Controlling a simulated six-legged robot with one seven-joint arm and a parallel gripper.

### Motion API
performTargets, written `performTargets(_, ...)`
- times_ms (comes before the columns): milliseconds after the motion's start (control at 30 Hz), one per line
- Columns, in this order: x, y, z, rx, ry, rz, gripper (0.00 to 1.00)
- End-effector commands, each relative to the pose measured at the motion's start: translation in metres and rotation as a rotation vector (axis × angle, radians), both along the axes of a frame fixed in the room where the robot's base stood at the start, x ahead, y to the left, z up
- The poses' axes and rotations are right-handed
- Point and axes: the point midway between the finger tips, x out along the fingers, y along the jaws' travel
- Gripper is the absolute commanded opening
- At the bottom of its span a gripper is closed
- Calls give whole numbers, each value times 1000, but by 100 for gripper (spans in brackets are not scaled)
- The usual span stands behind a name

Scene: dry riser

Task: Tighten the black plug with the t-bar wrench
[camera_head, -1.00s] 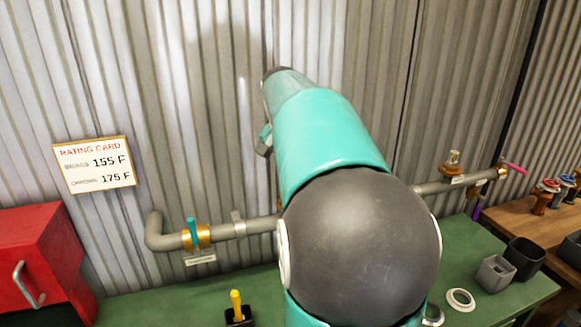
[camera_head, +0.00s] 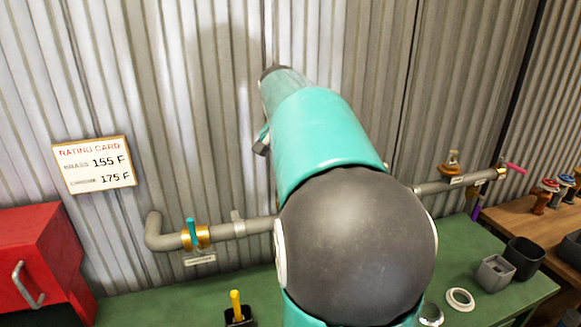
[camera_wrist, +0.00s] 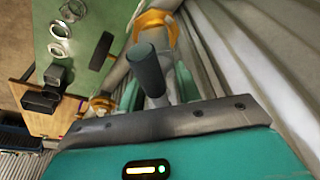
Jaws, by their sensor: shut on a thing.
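In the wrist view my gripper (camera_wrist: 157,92) has its teal fingers either side of a grey shaft with a dark grey cylindrical grip (camera_wrist: 147,68), which looks like part of the t-bar wrench. The gripper is shut on it. The grip stands up toward the camera, close to the grey pipe and an orange-gold fitting (camera_wrist: 155,22). The wrench's working end is hidden. I cannot make out the black plug for certain in either view. In the head view my own arm hides the gripper and the middle of the pipe.
The grey pipe (camera_head: 262,228) runs along the corrugated wall, with a teal-handled brass fitting (camera_head: 195,237) at left and another brass fitting (camera_head: 451,168) at right. A red box (camera_head: 35,255), yellow-handled tool (camera_head: 235,300), dark cup (camera_head: 524,255), grey cup (camera_head: 494,272) and white ring (camera_head: 460,299) are around.

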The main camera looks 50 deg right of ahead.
Motion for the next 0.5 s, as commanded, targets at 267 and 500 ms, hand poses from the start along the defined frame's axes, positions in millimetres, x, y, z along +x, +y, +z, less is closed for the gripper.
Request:
performTargets(267, 0, 0, 11, -1, -1, 0, 0)
performTargets(500, 0, 0, 19, -1, -1, 0, 0)
